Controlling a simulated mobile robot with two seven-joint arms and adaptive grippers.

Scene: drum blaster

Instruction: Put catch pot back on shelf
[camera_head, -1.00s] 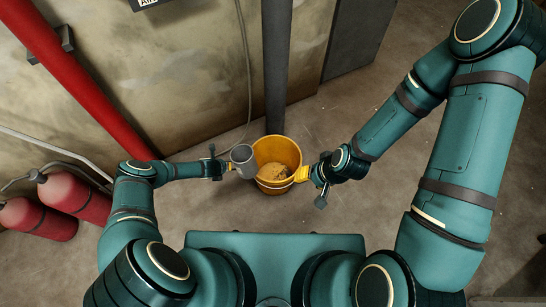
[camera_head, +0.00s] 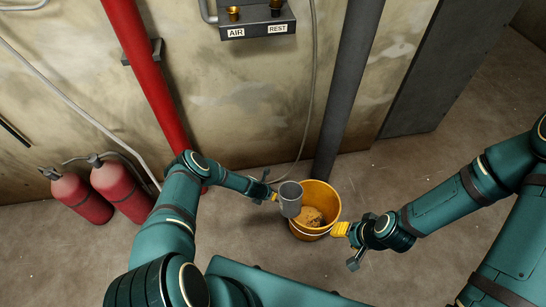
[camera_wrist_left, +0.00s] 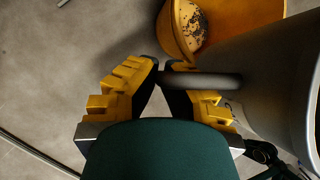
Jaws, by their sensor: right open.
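The catch pot (camera_head: 290,199), a grey cup, is at the left rim of the yellow bucket in the head view. My left gripper (camera_head: 275,196) is at its left side. In the left wrist view the grey pot (camera_wrist_left: 275,85) fills the right side, and its dark bar-like handle (camera_wrist_left: 205,80) runs between the yellow fingers of my left gripper (camera_wrist_left: 162,75), which look shut on it. The grey shelf (camera_head: 262,30) with AIR and REST labels is on the wall at the top. My right gripper (camera_head: 341,230) is open beside the bucket's right side; contact is unclear.
The yellow bucket (camera_head: 325,196) stands on the floor with sandy stuff inside. A dark pipe (camera_head: 345,95) rises behind it, and a red pipe (camera_head: 150,75) is at left. Red cylinders (camera_head: 120,185) stand at far left. A thin hose (camera_head: 311,90) hangs below the shelf.

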